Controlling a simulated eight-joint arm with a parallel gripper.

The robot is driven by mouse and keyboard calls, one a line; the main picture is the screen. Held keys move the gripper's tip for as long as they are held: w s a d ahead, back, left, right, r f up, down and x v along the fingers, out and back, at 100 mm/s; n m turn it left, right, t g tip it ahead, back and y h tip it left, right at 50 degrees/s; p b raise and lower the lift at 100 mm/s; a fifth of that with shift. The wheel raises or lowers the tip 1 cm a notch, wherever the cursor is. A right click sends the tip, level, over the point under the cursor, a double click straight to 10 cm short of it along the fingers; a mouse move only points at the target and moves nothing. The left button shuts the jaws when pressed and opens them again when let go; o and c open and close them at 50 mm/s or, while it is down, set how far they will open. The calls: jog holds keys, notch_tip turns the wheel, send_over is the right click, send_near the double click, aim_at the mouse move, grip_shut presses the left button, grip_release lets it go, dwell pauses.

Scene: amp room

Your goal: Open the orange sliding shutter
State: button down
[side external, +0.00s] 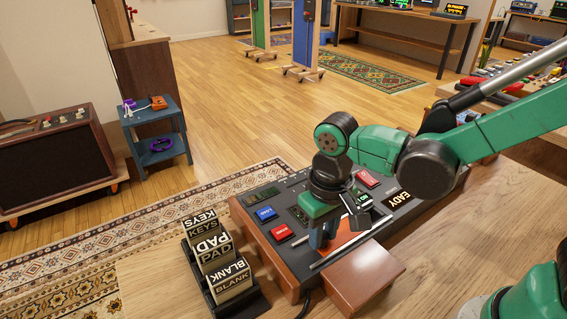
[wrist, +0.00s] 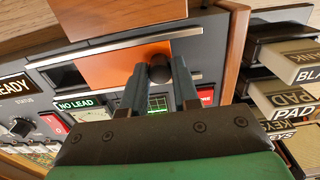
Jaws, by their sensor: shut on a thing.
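The orange sliding shutter (wrist: 105,70) is a flat panel between two metal rails on the grey console. In the wrist view a dark gap (wrist: 62,76) shows past its left end. A round dark knob (wrist: 160,68) stands near its right end. My gripper (wrist: 159,73) has its fingers on either side of this knob and is shut on it.
The console (side external: 262,240) has several buttons and a READY sign (side external: 398,198). A brown wooden box (side external: 362,275) sits against its front edge. A rack of blocks (side external: 215,255) labelled KEYS, PAD and BLANK stands close on the left. Bare table lies at the right.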

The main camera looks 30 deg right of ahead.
jog(key=shift+a, duration=0.95)
jog(key=c, duration=0.7)
grip_release()
jog(key=shift+o, duration=0.2)
jog(key=shift+r, duration=2.8)
jog(key=shift+d, duration=0.15)
